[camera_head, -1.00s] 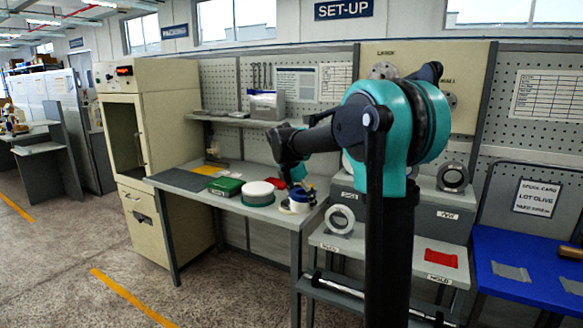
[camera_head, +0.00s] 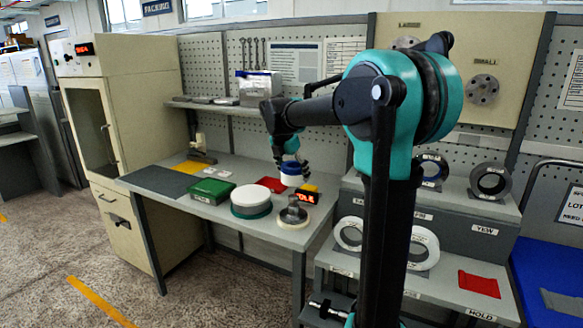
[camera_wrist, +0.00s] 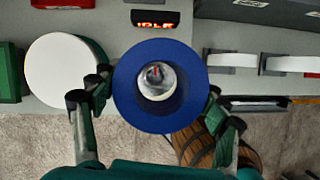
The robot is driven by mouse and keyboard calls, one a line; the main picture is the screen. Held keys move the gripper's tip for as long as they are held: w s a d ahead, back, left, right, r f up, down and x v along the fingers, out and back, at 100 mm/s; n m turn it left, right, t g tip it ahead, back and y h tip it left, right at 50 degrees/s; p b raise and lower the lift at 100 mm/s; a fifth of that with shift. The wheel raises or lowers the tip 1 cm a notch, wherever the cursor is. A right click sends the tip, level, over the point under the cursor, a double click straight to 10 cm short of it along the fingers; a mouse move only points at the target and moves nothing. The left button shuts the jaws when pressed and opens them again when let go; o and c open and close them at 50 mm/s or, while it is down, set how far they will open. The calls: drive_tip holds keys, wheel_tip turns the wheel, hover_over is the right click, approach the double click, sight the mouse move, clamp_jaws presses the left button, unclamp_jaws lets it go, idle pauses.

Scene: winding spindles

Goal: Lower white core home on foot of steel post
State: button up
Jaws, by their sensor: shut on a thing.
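The steel post (camera_head: 293,212) stands upright on a pale round foot (camera_head: 290,222) near the bench's front right corner. In the head view the core is above the post and apart from it. Through the core's hole a grey round thing with a red mark shows; I cannot tell how well it is centred.
A white-topped green drum (camera_head: 250,194) stands left of the post, with a green box (camera_head: 212,191) beyond it. A lit display (camera_head: 306,198) is close behind the post at right. Pale rings (camera_head: 424,249) stand on the rack at right.

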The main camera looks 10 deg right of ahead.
sight(286, 182)
drive_tip(key=shift+f, duration=6.45)
drive_tip(key=o, duration=1.2)
drive_tip(key=shift+o, duration=0.2)
drive_tip(key=v, duration=1.2)
drive_tip(key=shift+d, duration=0.1)
